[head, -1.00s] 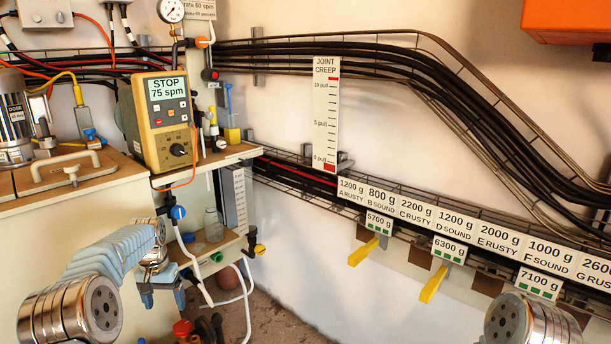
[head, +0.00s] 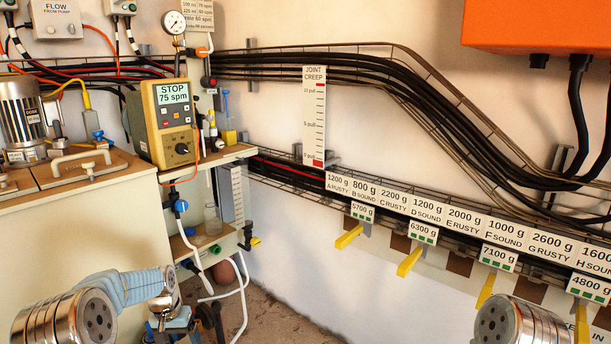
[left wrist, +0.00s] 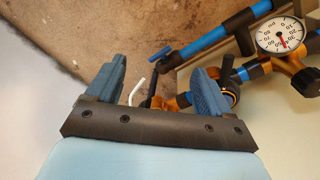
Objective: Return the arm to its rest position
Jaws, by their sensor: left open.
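My left arm (head: 125,285), in a light blue sleeve with silver joints, comes in at the lower left of the head view. It bends down beside the cream cabinet. My left gripper (left wrist: 152,82) is open in the left wrist view, its two blue fingers spread with nothing held between them. Beyond the fingers are brown floor, a blue pipe (left wrist: 210,42) and a pressure gauge (left wrist: 281,36). In the head view the left gripper is low and partly hidden. My right arm (head: 515,322) shows only as a silver joint at the lower right; its gripper is out of view.
The cream cabinet (head: 90,235) and a shelf (head: 215,245) with bottles and hoses stand close to the left arm. The pump controller (head: 160,123) reads STOP 75 spm. Yellow hooks (head: 410,261) stick out from the right wall. Floor between is partly clear.

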